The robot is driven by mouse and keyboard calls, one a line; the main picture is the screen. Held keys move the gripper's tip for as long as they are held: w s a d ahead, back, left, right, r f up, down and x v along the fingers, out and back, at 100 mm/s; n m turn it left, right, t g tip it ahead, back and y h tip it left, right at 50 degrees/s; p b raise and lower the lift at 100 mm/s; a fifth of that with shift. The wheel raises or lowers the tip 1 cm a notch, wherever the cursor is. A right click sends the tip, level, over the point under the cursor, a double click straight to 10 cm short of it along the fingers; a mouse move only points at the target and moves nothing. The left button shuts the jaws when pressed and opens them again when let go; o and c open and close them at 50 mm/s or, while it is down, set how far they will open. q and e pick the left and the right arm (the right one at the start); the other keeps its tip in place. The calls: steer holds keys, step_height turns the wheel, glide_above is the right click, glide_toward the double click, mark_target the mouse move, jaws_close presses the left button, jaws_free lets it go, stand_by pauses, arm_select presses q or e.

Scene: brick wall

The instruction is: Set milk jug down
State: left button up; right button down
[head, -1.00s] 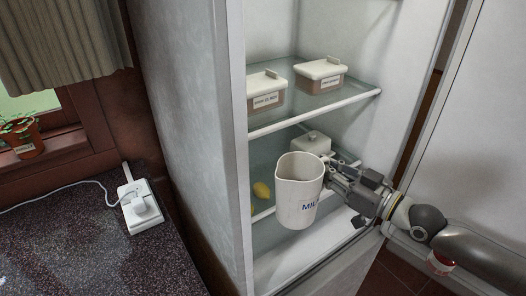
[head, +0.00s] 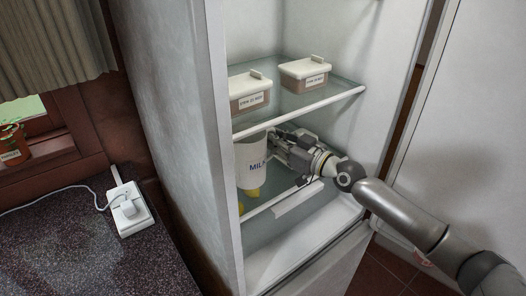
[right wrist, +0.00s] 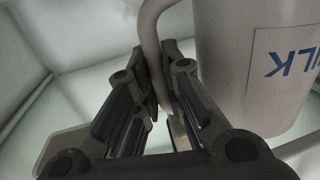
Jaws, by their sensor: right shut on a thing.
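The white milk jug (head: 249,160), labelled MILK, is inside the open fridge, upright below the upper shelf (head: 312,103). It is over the lower glass shelf (head: 283,205); I cannot tell whether its base touches the glass. My right gripper (head: 272,143) reaches in from the right and is shut on the jug's handle. In the right wrist view, the handle (right wrist: 150,38) passes between the fingers (right wrist: 160,78), with the jug body (right wrist: 225,70) to the right. The jug's top is partly hidden by the upper shelf. My left gripper is not in view.
Two lidded boxes, one on the left (head: 250,93) and one on the right (head: 305,73), stand on the upper shelf close above the jug. A yellow fruit (head: 252,192) shows just below the jug. The fridge door (head: 460,130) is open at right.

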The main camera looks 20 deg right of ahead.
arm_select(q)
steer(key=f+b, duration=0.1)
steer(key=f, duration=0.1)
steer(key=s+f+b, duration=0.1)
steer(key=b, duration=0.1)
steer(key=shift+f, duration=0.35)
arm_select(e)
steer(key=w+a+f, duration=0.1)
steer(key=w+f, duration=0.3)
steer(key=f, duration=0.3)
steer(key=shift+w+a, duration=0.2)
steer(key=shift+a, duration=0.1)
arm_select(q)
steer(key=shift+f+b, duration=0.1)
steer(key=shift+b, duration=0.3)
arm_select(e)
steer(key=shift+f, duration=0.15)
steer(key=c, duration=1.5)
jaws_free()
steer(key=shift+c, duration=0.2)
